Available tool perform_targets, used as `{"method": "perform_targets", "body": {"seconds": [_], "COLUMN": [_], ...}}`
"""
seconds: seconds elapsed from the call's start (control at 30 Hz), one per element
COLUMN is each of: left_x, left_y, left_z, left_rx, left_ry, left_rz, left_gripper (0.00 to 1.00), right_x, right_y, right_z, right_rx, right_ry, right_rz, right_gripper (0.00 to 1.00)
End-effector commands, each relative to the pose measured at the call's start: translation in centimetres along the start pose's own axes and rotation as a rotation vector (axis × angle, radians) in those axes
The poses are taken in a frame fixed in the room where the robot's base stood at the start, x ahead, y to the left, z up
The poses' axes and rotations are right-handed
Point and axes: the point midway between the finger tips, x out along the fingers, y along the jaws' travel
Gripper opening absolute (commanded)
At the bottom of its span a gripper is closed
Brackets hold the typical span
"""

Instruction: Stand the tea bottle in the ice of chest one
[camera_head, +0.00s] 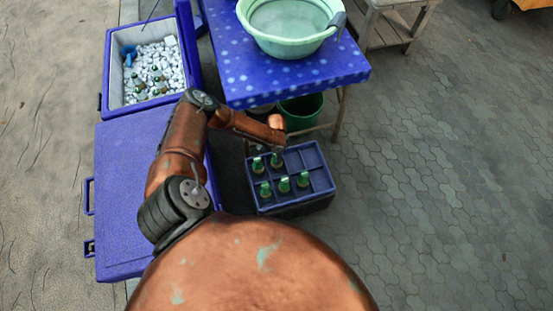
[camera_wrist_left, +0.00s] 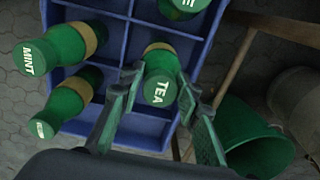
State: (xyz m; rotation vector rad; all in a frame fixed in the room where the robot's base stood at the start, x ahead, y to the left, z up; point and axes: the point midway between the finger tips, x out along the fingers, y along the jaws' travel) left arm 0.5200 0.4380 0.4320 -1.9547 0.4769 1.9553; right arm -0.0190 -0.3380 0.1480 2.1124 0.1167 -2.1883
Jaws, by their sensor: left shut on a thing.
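The tea bottle (camera_wrist_left: 160,88) is green with a tan band, its cap marked TEA, in the left wrist view. It is in a compartment of the blue crate (camera_wrist_left: 120,35); whether its base touches the bottom is hidden. My left gripper (camera_wrist_left: 162,105) is shut on it, a finger on each side. In the head view the gripper (camera_head: 278,148) is at the crate's (camera_head: 318,172) back edge, over the tea bottle (camera_head: 276,161). An open blue chest of white ice (camera_head: 172,58) stands at the upper left; its number is not legible. My right gripper is not in view.
Other green bottles stand in the crate, one marked MINT (camera_wrist_left: 62,45). Bottles (camera_head: 139,88) and a blue scoop (camera_head: 129,55) are in the ice. A closed blue chest lid (camera_head: 125,200) lies nearer. A blue table (camera_head: 300,78) with a green basin (camera_head: 290,43) stands behind the crate, a green bucket (camera_head: 302,110) beneath.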

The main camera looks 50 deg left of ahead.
Motion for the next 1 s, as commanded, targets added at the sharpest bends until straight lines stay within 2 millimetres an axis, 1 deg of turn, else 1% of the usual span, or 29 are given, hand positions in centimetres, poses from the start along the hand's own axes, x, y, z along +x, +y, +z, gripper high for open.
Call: {"method": "perform_targets", "body": {"seconds": [0.03, 0.23, 0.37, 0.5, 0.73, 0.87, 1.0], "left_x": [0.0, 0.0, -0.4, -2.1, -4.8, -6.2, -7.9], "left_y": [0.0, 0.0, -0.1, -0.1, -0.1, -0.1, -0.1], "left_z": [0.0, 0.0, -0.1, -0.1, -0.1, -0.1, -0.2], "left_rx": [0.000, 0.000, 0.000, 0.000, -0.001, 0.000, 0.000], "left_ry": [0.000, 0.000, 0.002, 0.004, 0.004, 0.004, 0.005], "left_rz": [0.000, 0.000, -0.001, -0.003, -0.002, -0.002, -0.002], "left_gripper": [0.21, 0.07, 0.06, 0.06, 0.06, 0.06, 0.06], "right_x": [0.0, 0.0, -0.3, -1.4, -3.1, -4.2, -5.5], "right_y": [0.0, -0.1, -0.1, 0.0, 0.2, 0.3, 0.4], "right_z": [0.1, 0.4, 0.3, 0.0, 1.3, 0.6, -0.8], "right_rx": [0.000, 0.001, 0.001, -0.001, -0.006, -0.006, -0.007], "right_ry": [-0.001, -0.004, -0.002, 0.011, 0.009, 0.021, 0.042], "right_rz": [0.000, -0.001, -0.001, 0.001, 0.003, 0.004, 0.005], "right_gripper": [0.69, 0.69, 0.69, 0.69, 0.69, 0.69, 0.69]}}
